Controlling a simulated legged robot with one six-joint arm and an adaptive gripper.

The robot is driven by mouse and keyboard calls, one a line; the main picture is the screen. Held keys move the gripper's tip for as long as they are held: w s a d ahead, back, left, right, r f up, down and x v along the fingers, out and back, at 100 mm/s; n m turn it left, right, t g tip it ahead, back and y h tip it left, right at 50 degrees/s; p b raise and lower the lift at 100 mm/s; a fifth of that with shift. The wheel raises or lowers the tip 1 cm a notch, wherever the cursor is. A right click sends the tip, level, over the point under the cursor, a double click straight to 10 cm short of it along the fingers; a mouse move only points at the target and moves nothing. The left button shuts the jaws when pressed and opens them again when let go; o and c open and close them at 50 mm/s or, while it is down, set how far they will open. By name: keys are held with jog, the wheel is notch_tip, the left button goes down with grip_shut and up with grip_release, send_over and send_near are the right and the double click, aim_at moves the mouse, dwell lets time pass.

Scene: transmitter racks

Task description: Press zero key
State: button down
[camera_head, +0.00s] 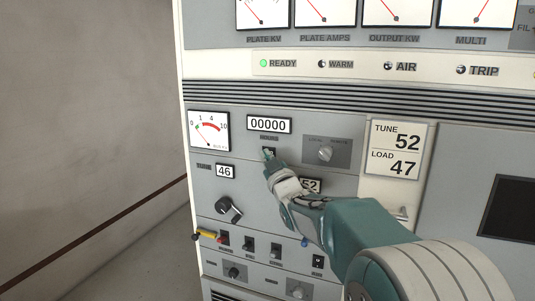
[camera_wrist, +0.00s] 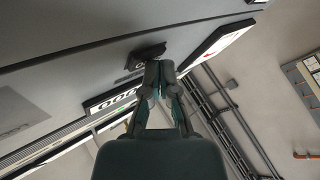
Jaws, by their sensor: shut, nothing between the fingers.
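The hours counter (camera_head: 269,124) reads 00000 on the grey rack panel in the head view. A small dark key (camera_head: 269,150) sits just below its label and is partly hidden by my gripper (camera_head: 267,156). No zero marking on it is readable. In the wrist view my gripper (camera_wrist: 160,70) is shut and empty, with its fingertips close to a dark key-like part (camera_wrist: 148,54) on the panel. I cannot tell whether they touch. The counter (camera_wrist: 112,102) shows tilted in the wrist view.
A lower knob (camera_head: 229,209) and several switches lie below. The TUNE and LOAD plate (camera_head: 397,149) is farther right. A bare wall stands left of the rack.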

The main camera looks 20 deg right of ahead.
dwell(0.5)
jog(key=shift+s+a, duration=0.4)
jog(key=shift+s, duration=0.15)
jog(key=s+a, duration=0.1)
jog(key=s, duration=0.1)
jog(key=s+a, duration=0.2)
dwell(0.5)
dwell(0.4)
jog(key=s+f+m+g+h, duration=0.1)
jog(key=s+f+g, duration=0.4)
jog(key=s, duration=0.6)
jog(key=s+f+m+g, duration=0.3)
jog(key=s+f+g, duration=0.2)
jog(key=s, duration=0.7)
jog(key=s+f+m+g+h, duration=0.1)
jog(key=s+f+m+g, duration=0.2)
jog(key=s+f+g, duration=0.2)
jog(key=s+d+f, duration=0.1)
jog(key=s+f, duration=0.2)
jog(key=s, duration=0.3)
jog(key=shift+s+f+g+h, duration=0.3)
jog(key=shift+s+f, duration=0.05)
jog(key=shift+f, duration=0.05)
